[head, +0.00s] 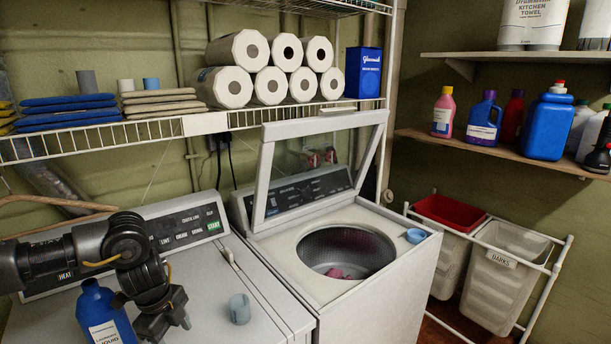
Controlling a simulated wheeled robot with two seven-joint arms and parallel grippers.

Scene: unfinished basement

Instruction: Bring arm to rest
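My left arm comes in from the left over the white dryer top. My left gripper (167,322) points down just right of a blue laundry liquid bottle (104,314) and appears apart from it. Its fingers are dark and seen at an angle, so whether they are open or shut is unclear; nothing shows held between them. The bottle stands upright, partly covered by my arm. A grey-blue cap (239,309) sits on the dryer top, right of the gripper. My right gripper is not in view.
The washer (375,322) stands to the right with its lid (318,128) raised and reddish cloth (336,272) in its drum. A wire shelf (155,130) hangs above. Hampers (505,275) stand at right.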

